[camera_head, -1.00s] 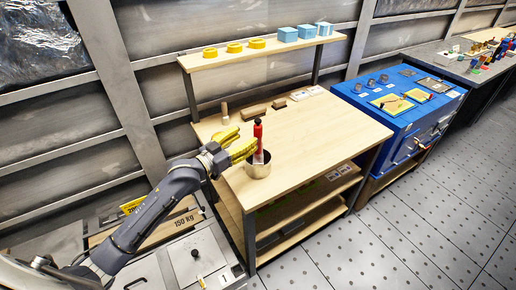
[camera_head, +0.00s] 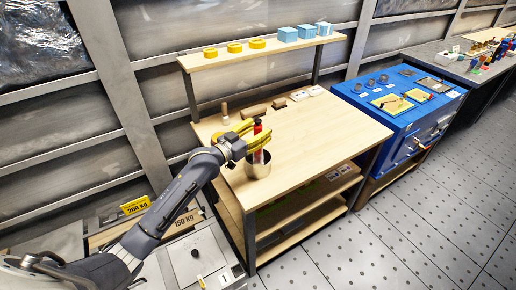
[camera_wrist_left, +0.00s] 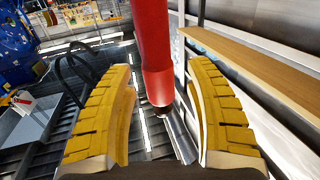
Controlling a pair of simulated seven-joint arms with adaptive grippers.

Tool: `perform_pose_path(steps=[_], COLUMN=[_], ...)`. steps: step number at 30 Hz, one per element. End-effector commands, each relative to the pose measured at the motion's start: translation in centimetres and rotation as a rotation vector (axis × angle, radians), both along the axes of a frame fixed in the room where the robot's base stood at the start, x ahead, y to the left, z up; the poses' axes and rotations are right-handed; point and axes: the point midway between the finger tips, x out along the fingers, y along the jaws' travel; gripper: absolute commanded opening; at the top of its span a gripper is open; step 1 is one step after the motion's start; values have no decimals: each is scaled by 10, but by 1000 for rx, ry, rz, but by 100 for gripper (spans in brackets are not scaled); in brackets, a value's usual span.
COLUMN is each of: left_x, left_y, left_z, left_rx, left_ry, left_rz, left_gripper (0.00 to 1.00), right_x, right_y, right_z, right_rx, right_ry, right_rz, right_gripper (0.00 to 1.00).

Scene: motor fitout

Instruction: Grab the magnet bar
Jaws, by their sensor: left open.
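The magnet bar (camera_head: 258,128) has a red handle and stands in a metal cup (camera_head: 257,169) near the front left of the wooden workbench. Its lower part is hidden by the cup. My left gripper (camera_head: 256,136) has yellow fingers and is at the handle, partly covering it in the head view. In the left wrist view the red handle (camera_wrist_left: 153,45) lies between the two open, ridged yellow fingers, with a grey metal shaft past its end. Gaps show on both sides of the handle. My right gripper is not in view.
The workbench top (camera_head: 310,130) is mostly clear right of the cup. A raised shelf (camera_head: 265,49) holds yellow rings and blue boxes. A blue cabinet (camera_head: 400,125) stands to the right.

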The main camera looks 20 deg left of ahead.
Motion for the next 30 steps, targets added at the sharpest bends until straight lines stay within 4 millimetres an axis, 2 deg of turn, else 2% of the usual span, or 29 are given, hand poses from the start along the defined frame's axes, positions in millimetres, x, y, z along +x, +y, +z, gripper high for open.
perform_pose_path(steps=[4,18,30], left_x=[0,0,0], left_y=[0,0,0], left_z=[0,0,1], left_rx=[0,-1,-1], left_ry=[0,0,-3], left_rz=[0,0,0], left_gripper=[55,0,0], right_x=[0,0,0], right_y=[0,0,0], right_z=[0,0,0], right_rx=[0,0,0], right_ry=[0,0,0], right_rz=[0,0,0], right_gripper=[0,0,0])
